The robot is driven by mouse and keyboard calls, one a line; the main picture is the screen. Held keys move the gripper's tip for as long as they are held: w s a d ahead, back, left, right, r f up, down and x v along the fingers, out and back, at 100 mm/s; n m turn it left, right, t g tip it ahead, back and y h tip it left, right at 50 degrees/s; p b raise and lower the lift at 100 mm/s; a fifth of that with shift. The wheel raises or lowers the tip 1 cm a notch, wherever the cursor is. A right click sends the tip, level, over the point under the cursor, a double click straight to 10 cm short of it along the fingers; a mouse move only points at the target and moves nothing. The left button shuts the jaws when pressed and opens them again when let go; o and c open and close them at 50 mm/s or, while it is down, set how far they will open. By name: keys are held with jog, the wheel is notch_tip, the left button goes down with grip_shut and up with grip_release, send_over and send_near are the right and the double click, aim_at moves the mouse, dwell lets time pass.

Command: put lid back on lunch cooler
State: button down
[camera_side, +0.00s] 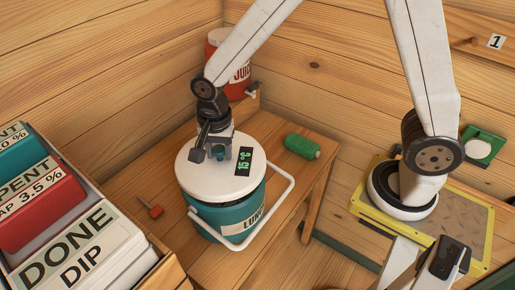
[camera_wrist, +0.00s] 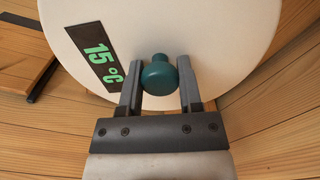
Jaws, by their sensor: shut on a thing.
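The lunch cooler (camera_side: 205,222) is a teal drum with a white band and a white bail handle (camera_side: 287,205), upright on a wooden bench. Its round white lid (camera_side: 205,181) lies over the top and looks about level; I cannot tell whether it is fully seated. A dark strip on the lid reads 15 °C. My gripper (camera_side: 222,152) is above the lid. In the wrist view my gripper (camera_wrist: 160,68) has one finger on each side of the lid's teal knob (camera_wrist: 159,78) and is shut on it. The lid (camera_wrist: 215,35) hides the cooler there.
A red juice jug (camera_side: 216,42) stands in the back corner. A green roll (camera_side: 302,146) lies right of the cooler, a small red tool (camera_side: 152,209) left. A crate of labelled boxes (camera_side: 75,250) fills the left front. The bench's right edge is close to the handle.

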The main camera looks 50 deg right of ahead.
jog(key=shift+f, duration=1.15)
jog(key=shift+f, duration=0.15)
dwell(1.5)
grip_release()
dwell(0.4)
jog(key=shift+r, duration=3.5)
grip_shut()
